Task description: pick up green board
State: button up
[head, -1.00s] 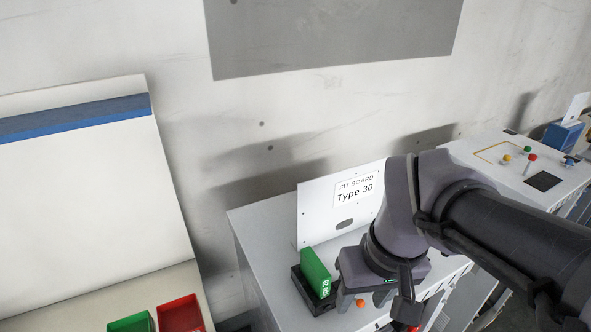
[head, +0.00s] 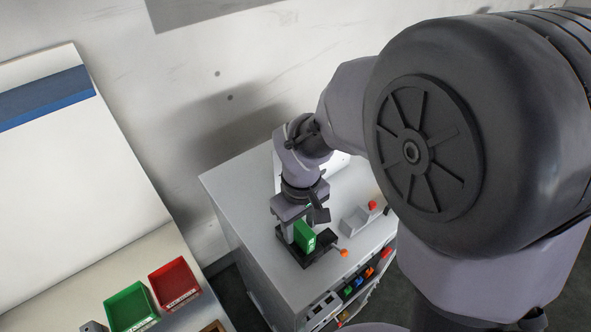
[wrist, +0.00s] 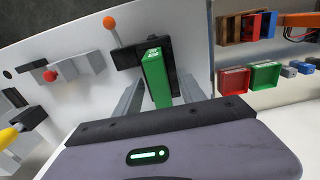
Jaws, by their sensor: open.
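The green board (head: 305,236) stands upright in a black holder (head: 322,254) on the white cabinet top. In the wrist view the green board (wrist: 156,78) rises between the two grey fingers of my gripper (wrist: 157,98). My gripper (head: 292,232) is open over the board, one finger on each side. I cannot tell whether either finger touches it. My arm hides part of the white panel behind.
An orange-knobbed lever (head: 343,252) sticks out beside the holder. A grey block with a red button (head: 372,205) is to the right on the cabinet top. Green (head: 131,307) and red (head: 174,284) bins stand at left. The cabinet's left top is clear.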

jog(key=f, duration=0.3)
jog(key=shift+w+a, duration=0.15)
jog(key=shift+w, duration=0.15)
jog(key=shift+s+r, duration=0.15)
jog(key=shift+c, duration=0.9)
grip_shut()
